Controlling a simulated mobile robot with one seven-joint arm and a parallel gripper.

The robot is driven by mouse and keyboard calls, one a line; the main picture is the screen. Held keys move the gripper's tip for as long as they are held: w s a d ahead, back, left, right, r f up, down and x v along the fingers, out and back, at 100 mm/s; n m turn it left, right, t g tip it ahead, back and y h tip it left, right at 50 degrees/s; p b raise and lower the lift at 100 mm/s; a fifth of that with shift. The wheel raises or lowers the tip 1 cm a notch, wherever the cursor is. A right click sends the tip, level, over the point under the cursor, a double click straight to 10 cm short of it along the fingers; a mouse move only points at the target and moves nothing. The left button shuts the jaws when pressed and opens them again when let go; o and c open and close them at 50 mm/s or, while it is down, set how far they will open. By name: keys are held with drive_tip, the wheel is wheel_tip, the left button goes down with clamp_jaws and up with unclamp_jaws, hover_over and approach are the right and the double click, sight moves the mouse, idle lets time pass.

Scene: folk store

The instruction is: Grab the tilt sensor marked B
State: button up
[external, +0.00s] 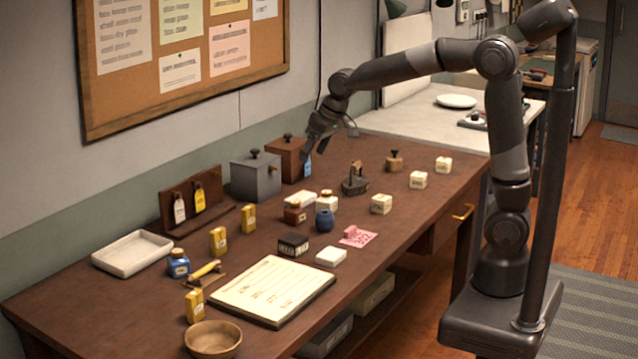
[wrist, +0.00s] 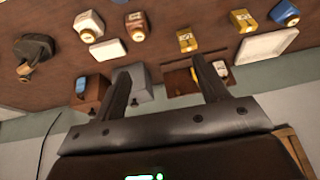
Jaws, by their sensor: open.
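No letter B is readable in either view, so I cannot tell which piece is the tilt sensor marked B. Small marked blocks stand on the brown table: cream cubes (external: 381,204) at the right and yellow blocks (external: 218,240) at the left. Two yellow blocks also show in the wrist view (wrist: 187,41). My gripper (external: 322,148) is open and empty, above the back of the table near the brown lidded box (external: 290,157). In the wrist view my gripper (wrist: 161,82) has its fingers spread, with the grey box (wrist: 134,78) partly behind them.
The grey lidded box (external: 256,177) and a tag rack (external: 190,201) stand along the wall. A dark stamp-like tool (external: 355,180), a blue pot (external: 324,219) and a red-brown jar (external: 294,212) crowd the middle. A paper board (external: 270,289), white tray (external: 132,252) and wooden bowl (external: 213,340) lie left.

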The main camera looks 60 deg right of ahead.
approach(249, 207)
drive_tip(key=a+f, duration=0.1)
drive_tip(key=f, duration=0.1)
drive_tip(key=x, duration=1.1)
drive_tip(key=shift+w+d+r, duration=0.15)
drive_tip(key=shift+w+d, duration=0.1)
drive_tip(key=shift+d, duration=0.2)
drive_tip(key=shift+c, duration=0.2)
drive_tip(key=c, duration=1)
